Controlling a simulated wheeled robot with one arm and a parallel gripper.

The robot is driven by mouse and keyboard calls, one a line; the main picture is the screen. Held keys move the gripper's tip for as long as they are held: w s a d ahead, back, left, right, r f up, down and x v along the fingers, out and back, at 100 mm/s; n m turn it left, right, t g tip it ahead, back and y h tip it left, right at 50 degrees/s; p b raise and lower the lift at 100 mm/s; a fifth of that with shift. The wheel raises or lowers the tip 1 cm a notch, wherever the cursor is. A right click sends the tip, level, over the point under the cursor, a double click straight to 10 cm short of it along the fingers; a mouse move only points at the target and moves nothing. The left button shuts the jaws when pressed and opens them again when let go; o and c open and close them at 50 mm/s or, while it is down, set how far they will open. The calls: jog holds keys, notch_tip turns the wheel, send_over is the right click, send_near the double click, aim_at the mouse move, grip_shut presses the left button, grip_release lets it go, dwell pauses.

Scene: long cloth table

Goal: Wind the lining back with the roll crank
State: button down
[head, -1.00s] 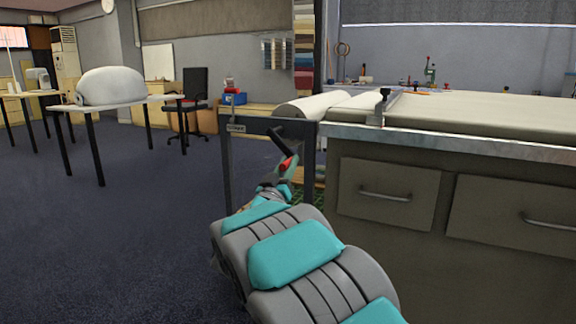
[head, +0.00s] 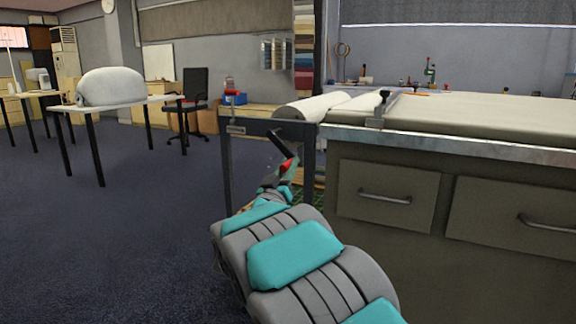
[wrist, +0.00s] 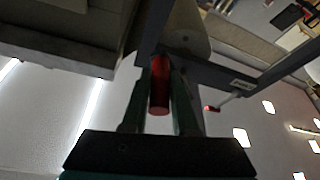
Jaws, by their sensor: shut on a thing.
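The roll crank (head: 286,142) is a dark arm on the near end of the roll frame, left of the table. Its red handle (head: 287,164) points toward me and also shows in the wrist view (wrist: 160,95). My gripper (head: 282,174) is shut around the handle; in the wrist view its two fingers (wrist: 160,84) flank it. The white lining roll (head: 308,107) lies across the frame behind the crank, with a pale sheet reaching to the table top. Part of the crank grip is hidden between the fingers.
A thin lever with a red tip (head: 231,92) stands by a small plate on the roll frame (head: 258,126). A black-topped clamp (head: 379,112) sits at the table corner. The drawer cabinet (head: 388,192) stands close right of my arm. Open floor (head: 120,240) lies left.

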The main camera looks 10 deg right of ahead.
notch_tip(320, 180, up, 8)
jog(key=s+d+n+y+p, duration=0.1)
jog(key=n+y+p, duration=0.4)
jog(key=n+p, duration=0.7)
jog(key=shift+s+d+n+y, duration=0.25)
jog(key=shift+d+n+y, duration=0.05)
jog(key=shift+d, duration=0.3)
jog(key=c, duration=0.7)
grip_release()
jog(key=shift+a, duration=0.1)
